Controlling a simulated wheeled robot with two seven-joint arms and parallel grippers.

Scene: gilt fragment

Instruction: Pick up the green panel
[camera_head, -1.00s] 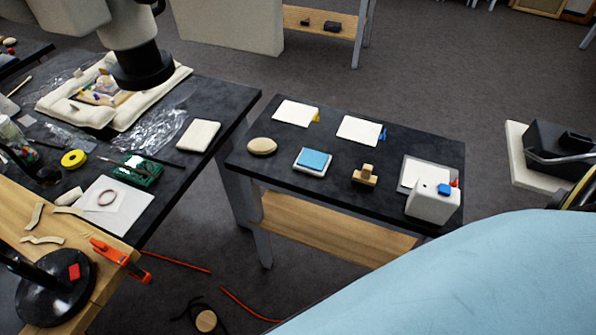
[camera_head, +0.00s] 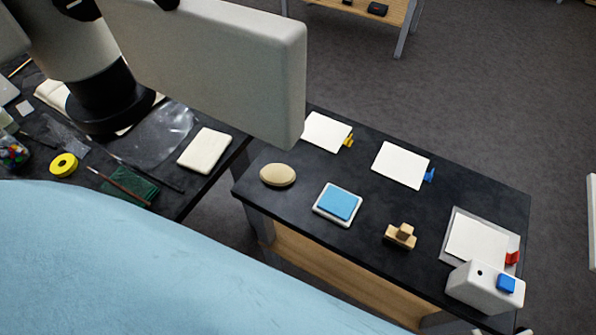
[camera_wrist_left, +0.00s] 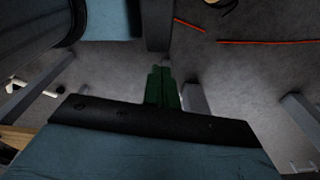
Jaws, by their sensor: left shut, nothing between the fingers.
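The green panel (camera_head: 143,194) is a small dark green board lying on the left black table in the head view. A brownish thin tool lies beside or across it, and a large light blue shape hides the area just in front. In the left wrist view my left gripper (camera_wrist_left: 161,70) shows as two dark green fingers pressed together, with nothing between them. They are over grey floor, and the panel cannot be made out there. My left gripper does not show in the head view. My right gripper is in neither view.
A yellow tape roll (camera_head: 64,164) and a cream block (camera_head: 204,150) lie near the panel. A pale slab (camera_head: 210,65) hangs across the upper view. The right black table (camera_head: 330,239) holds cards, a blue pad and a white box (camera_head: 485,288). An orange cable (camera_wrist_left: 265,42) lies on the floor.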

